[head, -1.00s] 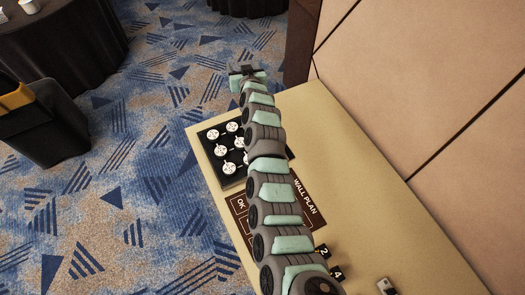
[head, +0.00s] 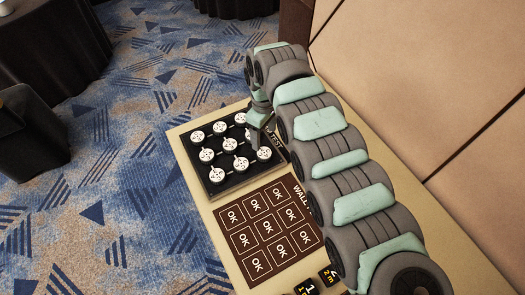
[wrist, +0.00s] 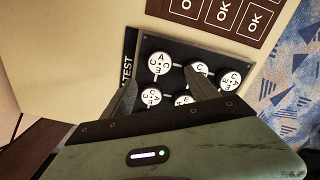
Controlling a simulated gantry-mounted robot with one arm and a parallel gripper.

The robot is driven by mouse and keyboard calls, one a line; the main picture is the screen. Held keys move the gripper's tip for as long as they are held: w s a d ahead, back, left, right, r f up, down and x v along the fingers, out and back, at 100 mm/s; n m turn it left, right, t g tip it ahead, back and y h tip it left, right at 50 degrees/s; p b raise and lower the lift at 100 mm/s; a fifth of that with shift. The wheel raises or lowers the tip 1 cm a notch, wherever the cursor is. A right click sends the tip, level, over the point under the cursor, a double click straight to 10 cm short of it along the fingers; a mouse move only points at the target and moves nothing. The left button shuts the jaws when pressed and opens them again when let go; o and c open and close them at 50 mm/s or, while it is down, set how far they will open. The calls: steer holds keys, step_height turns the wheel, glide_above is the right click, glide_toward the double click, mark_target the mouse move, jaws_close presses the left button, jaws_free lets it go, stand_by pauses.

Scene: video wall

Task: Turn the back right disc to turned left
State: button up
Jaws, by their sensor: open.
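A black board (head: 229,177) on the table carries rows of white round discs with dark letters. The far right disc (head: 241,118) in the head view lies just left of my gripper; which way it is turned is too small to read. My gripper (head: 258,140) points down over the board's right side, jaws open. In the wrist view its two fingers (wrist: 163,90) stand apart with the disc of the middle row's TEST side (wrist: 151,97) between them in the picture. The disc at the corner beside the TEST label (wrist: 159,63) lies beyond them. My gripper body hides the lower discs there.
A brown wall plan sheet (head: 265,228) with OK squares lies in front of the board. Small black numbered blocks (head: 307,286) are at the near table edge. A beige wall (head: 440,90) rises on the right. Dark covered tables (head: 50,45) stand on the carpet.

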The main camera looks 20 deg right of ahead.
mark_target(264, 153)
step_height(264, 153, down, 10)
steer(key=shift+r+b, duration=0.1)
steer(key=shift+b, duration=1)
steer(key=shift+c, duration=0.4)
steer(key=c, duration=1.3)
steer(key=shift+r, duration=0.1)
steer(key=shift+r+p, duration=0.1)
steer(key=shift+p, duration=0.3)
